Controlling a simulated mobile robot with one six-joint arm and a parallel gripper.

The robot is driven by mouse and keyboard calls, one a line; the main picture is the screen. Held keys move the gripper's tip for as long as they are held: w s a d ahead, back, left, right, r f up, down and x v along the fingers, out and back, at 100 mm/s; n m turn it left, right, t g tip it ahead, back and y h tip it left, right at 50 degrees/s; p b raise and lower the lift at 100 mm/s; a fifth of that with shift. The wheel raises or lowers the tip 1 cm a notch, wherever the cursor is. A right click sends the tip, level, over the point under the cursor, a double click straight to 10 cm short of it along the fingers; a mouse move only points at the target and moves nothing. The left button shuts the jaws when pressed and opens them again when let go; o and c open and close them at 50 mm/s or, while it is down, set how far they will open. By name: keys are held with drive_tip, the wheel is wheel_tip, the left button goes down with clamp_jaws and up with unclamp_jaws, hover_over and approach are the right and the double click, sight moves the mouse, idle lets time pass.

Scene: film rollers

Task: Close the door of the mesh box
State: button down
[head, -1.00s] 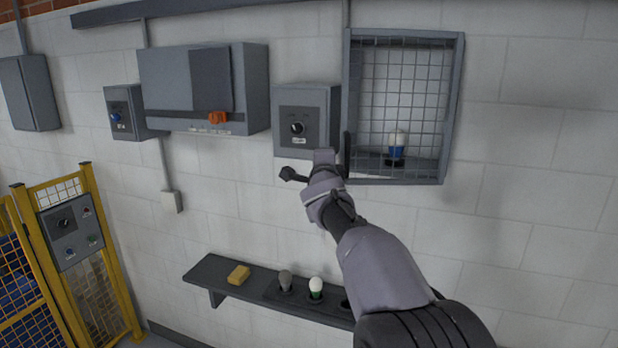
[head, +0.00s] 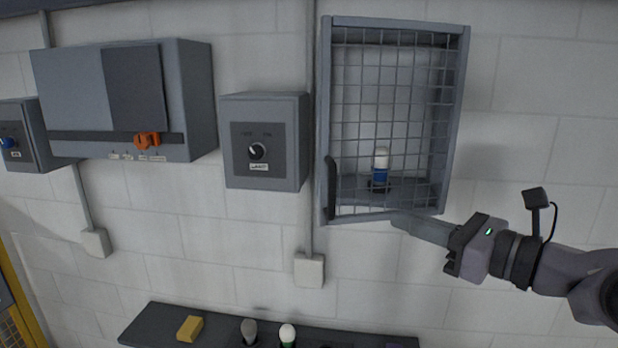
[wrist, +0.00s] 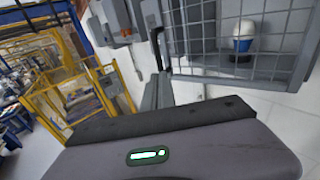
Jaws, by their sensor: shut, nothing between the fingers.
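The mesh box (head: 462,95) hangs on the wall, right of centre in the head view. Its mesh door (head: 326,120) has a grey frame and a dark handle (head: 331,188) on the left side. The door's bottom edge slants against the wall courses, so it looks slightly ajar with the handle side outward; the exact gap is unclear. My gripper (head: 400,222) is shut and empty, its tips by the door's lower edge, right of the handle; contact cannot be told. In the wrist view, the handle (wrist: 155,28) shows beyond my fingers (wrist: 158,92).
A white and blue bulb (head: 381,168) stands inside the box. A grey switch box (head: 290,140) is close on the left, with a small outlet box (head: 309,271) below. A shelf (head: 150,325) with a yellow block (head: 190,328) runs low. The wall at right is clear.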

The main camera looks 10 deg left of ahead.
sight(335, 193)
drive_tip(key=p+x, duration=0.1)
drive_tip(key=x, duration=0.2)
drive_tip(key=p+x, duration=0.1)
drive_tip(key=x, duration=0.3)
drive_tip(key=r+p+x, duration=0.1)
drive_tip(key=x, duration=0.3)
drive_tip(key=shift+s+a+r, duration=0.1)
drive_tip(key=shift+s+a, duration=0.1)
drive_tip(key=shift+s, duration=0.05)
drive_tip(key=shift+w+a+p, duration=0.3)
drive_tip(key=shift+w+a, duration=0.15)
drive_tip(key=shift+w, duration=0.05)
drive_tip(key=shift+s+d, duration=0.1)
